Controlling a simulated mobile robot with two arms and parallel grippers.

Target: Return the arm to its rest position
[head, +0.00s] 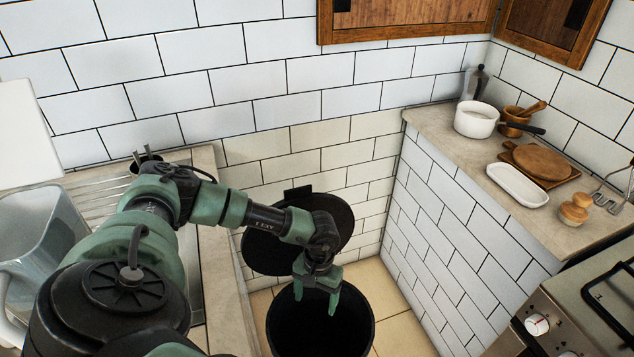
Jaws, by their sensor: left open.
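My left arm comes in from the left and reaches out over the gap between the two counters. Its green gripper (316,298) points down over the mouth of a black bin (345,335). The gripper's fingers are apart and I see nothing held between them. The bin's round black lid (335,208) stands raised behind the arm. The inside of the bin is dark, so its contents cannot be made out. My right gripper is not in view.
The left counter (232,300) runs close beside my arm, with a clear plastic container (40,240) at far left. The right counter (425,125) holds a white pot (476,120), a white dish (517,185) and wooden boards (542,162). A stove (590,310) is at lower right.

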